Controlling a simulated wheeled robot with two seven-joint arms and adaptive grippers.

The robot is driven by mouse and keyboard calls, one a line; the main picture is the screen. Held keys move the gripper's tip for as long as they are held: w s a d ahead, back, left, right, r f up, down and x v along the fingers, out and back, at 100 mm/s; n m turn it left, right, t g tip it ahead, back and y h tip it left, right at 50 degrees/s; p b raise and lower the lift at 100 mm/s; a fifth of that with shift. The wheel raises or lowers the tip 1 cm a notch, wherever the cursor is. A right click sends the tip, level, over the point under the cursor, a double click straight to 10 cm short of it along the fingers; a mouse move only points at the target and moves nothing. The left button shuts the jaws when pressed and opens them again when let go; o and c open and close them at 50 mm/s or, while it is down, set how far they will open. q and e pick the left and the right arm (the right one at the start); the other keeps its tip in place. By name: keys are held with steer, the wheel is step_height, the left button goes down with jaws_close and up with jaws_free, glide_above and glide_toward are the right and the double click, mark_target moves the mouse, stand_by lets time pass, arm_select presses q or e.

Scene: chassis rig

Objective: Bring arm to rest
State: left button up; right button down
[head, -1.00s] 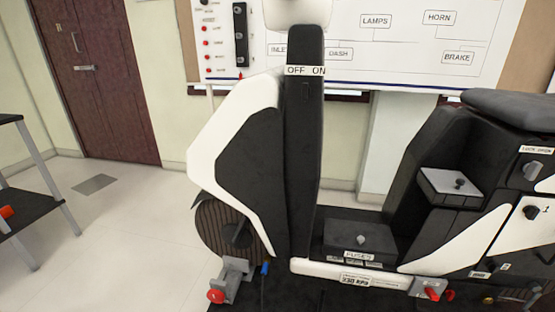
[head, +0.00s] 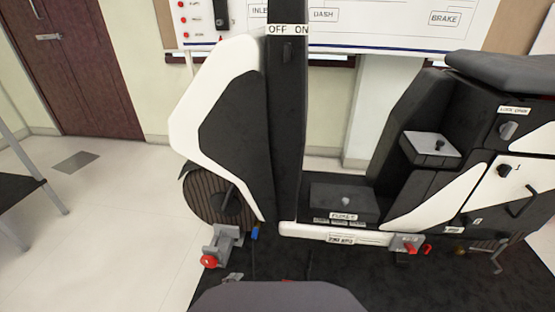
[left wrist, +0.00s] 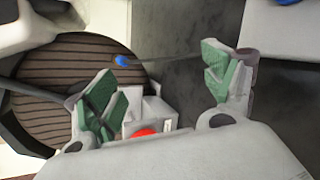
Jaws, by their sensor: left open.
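My left gripper (left wrist: 160,84) is open and empty in the left wrist view, its green-padded fingers spread wide. Beyond and between the fingers, apart from them as far as I can tell, is a grey bracket with a red knob (left wrist: 145,132) beside the ribbed wheel (left wrist: 60,85). The same red knob (head: 209,262) and wheel (head: 205,205) show at the lower left of the scooter-like rig in the head view. A dark grey rounded part, probably of my arm, rises at the bottom of the head view. My right gripper is not in view.
The black and white rig (head: 225,110) stands on a dark mat (head: 440,280). A blue-tipped lever (head: 255,233) stands near the wheel. A red part (head: 411,249) is low on the right. A dark table (head: 12,192) is at left; the floor between is clear.

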arm_select(q)
step_height(320, 180, up, 5)
steer(key=s+d+m+g, duration=0.2)
steer(key=m+g, duration=0.1)
steer(key=m, duration=0.6)
steer(key=s+a+r+m+g+y+p, duration=0.1)
steer(key=s+a+r+m+g+y, duration=0.4)
steer(key=s+a+r+m, duration=0.6)
steer(key=shift+s+g+y, duration=0.15)
steer(key=shift+g+y, duration=0.15)
steer(key=shift+y, duration=0.1)
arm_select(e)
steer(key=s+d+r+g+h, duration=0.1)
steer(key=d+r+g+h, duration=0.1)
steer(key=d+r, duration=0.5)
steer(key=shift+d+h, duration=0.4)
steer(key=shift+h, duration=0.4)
arm_select(q)
steer(key=shift+w+f+p, duration=0.3)
steer(key=shift+p, duration=0.75)
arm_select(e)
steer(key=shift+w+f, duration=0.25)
